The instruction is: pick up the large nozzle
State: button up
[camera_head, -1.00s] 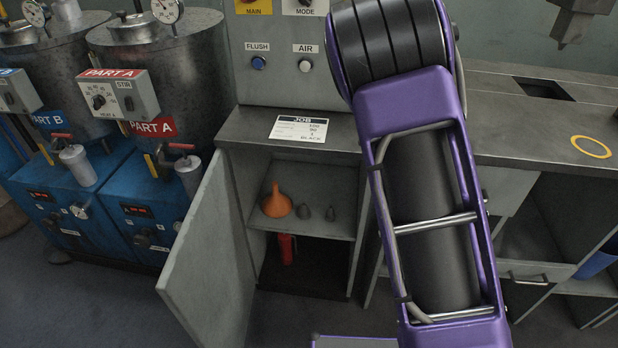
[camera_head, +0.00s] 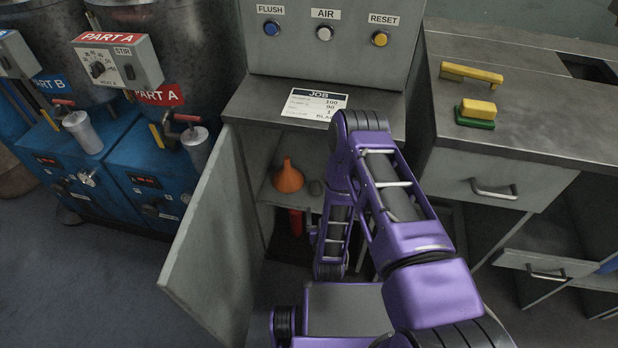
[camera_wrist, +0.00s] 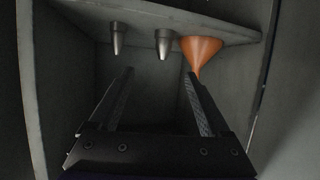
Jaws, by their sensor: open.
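Two small grey metal nozzles stand on the cabinet shelf (camera_wrist: 215,22), seen upside down in the wrist view. One nozzle (camera_wrist: 163,42) is beside the orange funnel (camera_wrist: 201,50) and looks slightly wider. The other nozzle (camera_wrist: 117,38) is farther from the funnel and looks slimmer. I cannot tell for sure which is the large one. In the head view one nozzle (camera_head: 316,187) shows beside the funnel (camera_head: 288,177); my arm hides the other. My gripper (camera_wrist: 160,73) is open and empty, its fingers pointing into the cabinet, with the nozzles beyond its tips.
The cabinet door (camera_head: 212,240) stands open at the left. A red object (camera_head: 296,222) is in the compartment below the shelf. A job card (camera_head: 314,104) lies on the worktop above. A drawer (camera_head: 500,185) is at the right. The cabinet walls closely bound the space.

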aim_at(316, 189)
jog(key=x, duration=0.3)
jog(key=b+x, duration=0.1)
jog(key=x, duration=0.3)
jog(key=b+x, duration=0.1)
jog(key=x, duration=0.3)
jog(key=shift+w+a+f, duration=0.1)
jog(key=shift+a+f, duration=0.2)
jog(key=shift+f, duration=0.1)
jog(key=shift+b+x, duration=0.7)
jog(key=shift+x, duration=2.2)
jog(key=shift+a+r, duration=0.1)
jog(key=shift+c, duration=0.3)
grip_shut()
